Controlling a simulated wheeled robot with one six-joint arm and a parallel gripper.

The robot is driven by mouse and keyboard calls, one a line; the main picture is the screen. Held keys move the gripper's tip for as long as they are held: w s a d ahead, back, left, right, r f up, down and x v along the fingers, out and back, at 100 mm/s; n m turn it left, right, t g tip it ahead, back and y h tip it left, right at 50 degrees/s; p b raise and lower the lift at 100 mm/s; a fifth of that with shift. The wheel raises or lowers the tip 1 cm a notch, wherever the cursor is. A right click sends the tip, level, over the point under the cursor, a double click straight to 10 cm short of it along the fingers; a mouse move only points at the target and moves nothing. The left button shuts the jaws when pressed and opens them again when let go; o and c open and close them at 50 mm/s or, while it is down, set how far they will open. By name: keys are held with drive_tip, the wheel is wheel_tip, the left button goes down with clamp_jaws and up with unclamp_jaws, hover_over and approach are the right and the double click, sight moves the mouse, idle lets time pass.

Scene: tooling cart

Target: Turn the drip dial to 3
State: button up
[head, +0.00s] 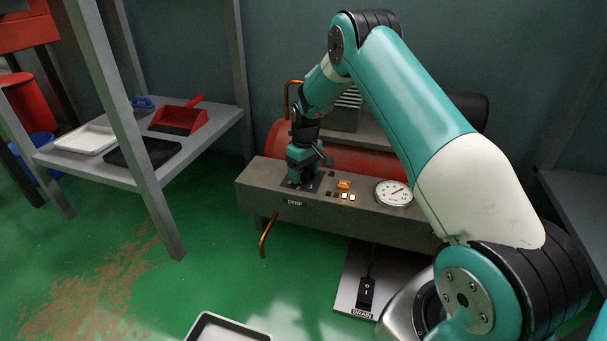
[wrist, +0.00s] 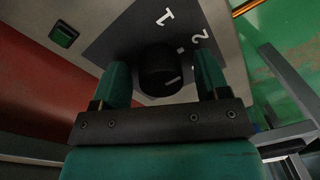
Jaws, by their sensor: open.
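The drip dial (wrist: 160,72) is a round black knob on a dark plate (wrist: 120,40), with a pale line on it. The numerals 1 and 2 show on the plate in the wrist view; a 3 cannot be made out. My gripper (wrist: 163,75) is open, with one green finger on each side of the knob. I cannot tell whether the fingers touch it. In the head view my gripper (head: 303,172) points down over the plate above the DRIP label (head: 295,203) and hides the knob.
Right of the plate on the grey box (head: 262,182) are an orange switch (head: 344,184), lit buttons (head: 348,197) and a round gauge (head: 394,193). A DRAIN switch (head: 367,292) sits lower. A copper spout (head: 266,236) hangs at the front. A shelf (head: 205,140) stands left.

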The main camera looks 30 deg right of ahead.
drive_tip(key=shift+c, duration=0.5)
drive_tip(key=c, duration=0.8)
drive_tip(key=shift+r, duration=0.1)
drive_tip(key=shift+c, duration=0.2)
drive_tip(key=shift+p, duration=0.4)
drive_tip(key=shift+r+m+p, duration=0.2)
drive_tip(key=shift+m+p, duration=0.4)
drive_tip(key=shift+p, duration=0.3)
drive_tip(key=m+p, duration=0.2)
drive_tip(key=p, duration=0.1)
drive_tip(key=shift+s, duration=0.1)
drive_tip(key=m+p, duration=0.3)
drive_tip(key=p, duration=0.1)
drive_tip(key=shift+m, duration=0.3)
drive_tip(key=shift+f+m+t+p, duration=0.15)
drive_tip(key=shift+m+p, duration=0.35)
drive_tip(key=shift+m, duration=0.25)
drive_tip(key=shift+f+m+t+p, duration=0.15)
drive_tip(key=shift+m+p, duration=0.3)
drive_tip(key=shift+m, duration=0.3)
